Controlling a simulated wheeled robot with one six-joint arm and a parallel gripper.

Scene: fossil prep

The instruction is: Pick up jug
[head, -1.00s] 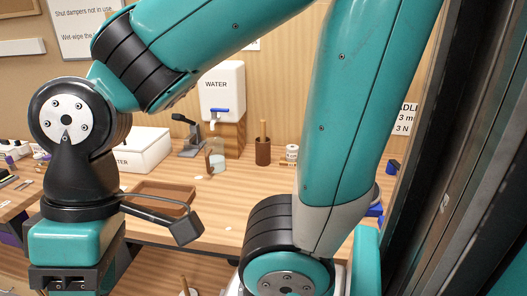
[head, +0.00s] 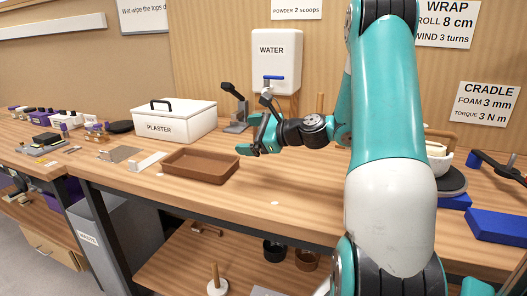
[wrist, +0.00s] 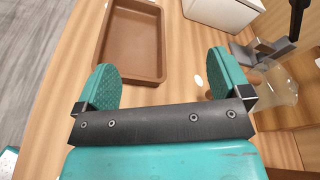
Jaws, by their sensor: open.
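A clear, see-through vessel that looks like the jug (wrist: 277,85) stands on the wooden bench at the right of the wrist view, just outside my right finger. Its handle is not clear to me. In the head view I cannot make it out; my gripper and arm cover that part of the bench. My gripper (head: 257,137) is above the bench, right of the brown tray. In the wrist view my gripper (wrist: 165,78) has its two teal finger pads wide apart, with only bare bench and part of the tray between them.
The brown tray (head: 200,166) lies left of my gripper. A white plaster box (head: 173,120) stands behind it. A dark-armed stand (head: 236,110) and a white water tank (head: 276,62) are at the back. Blue blocks (head: 497,226) lie at right. The bench's front strip is mostly clear.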

